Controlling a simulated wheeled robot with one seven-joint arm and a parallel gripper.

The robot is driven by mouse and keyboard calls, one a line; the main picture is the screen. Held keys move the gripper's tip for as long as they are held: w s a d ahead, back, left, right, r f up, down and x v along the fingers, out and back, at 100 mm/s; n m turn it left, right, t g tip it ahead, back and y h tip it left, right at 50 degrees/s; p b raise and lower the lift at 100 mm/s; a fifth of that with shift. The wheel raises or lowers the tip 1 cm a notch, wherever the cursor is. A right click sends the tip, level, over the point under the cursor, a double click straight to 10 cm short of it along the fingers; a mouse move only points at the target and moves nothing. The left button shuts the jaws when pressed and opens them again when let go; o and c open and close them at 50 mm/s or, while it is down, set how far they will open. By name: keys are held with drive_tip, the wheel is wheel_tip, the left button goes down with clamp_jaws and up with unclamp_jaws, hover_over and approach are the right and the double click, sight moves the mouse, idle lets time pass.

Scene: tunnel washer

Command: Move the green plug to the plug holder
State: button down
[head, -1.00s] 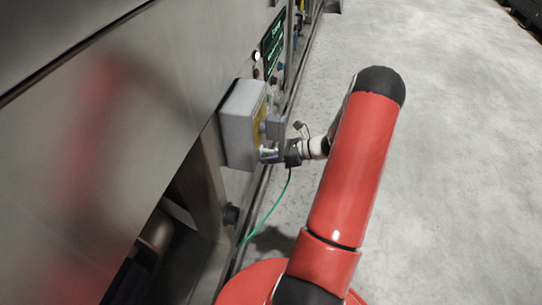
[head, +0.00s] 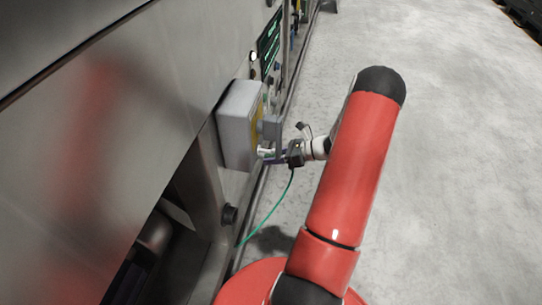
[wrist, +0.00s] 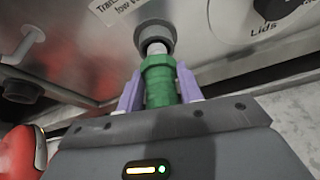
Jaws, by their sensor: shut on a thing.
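The green plug (wrist: 159,86) is between the purple fingers of my gripper (wrist: 159,72), which is shut on it. Its pale tip points at a dark grey round holder (wrist: 155,33) on the metal panel. The tip is at the holder's mouth; I cannot tell how deep it sits. In the head view my gripper (head: 277,157) is beside the grey box on the machine's side. The plug is mostly hidden there, and a green cable (head: 267,213) hangs below.
A grey box (head: 236,124) sticks out from the metal machine wall. Open concrete floor (head: 450,150) lies to the right.

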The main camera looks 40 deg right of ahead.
drive_tip(key=shift+s+d, duration=1.1)
drive_tip(key=shift+s, duration=0.15)
idle(0.8)
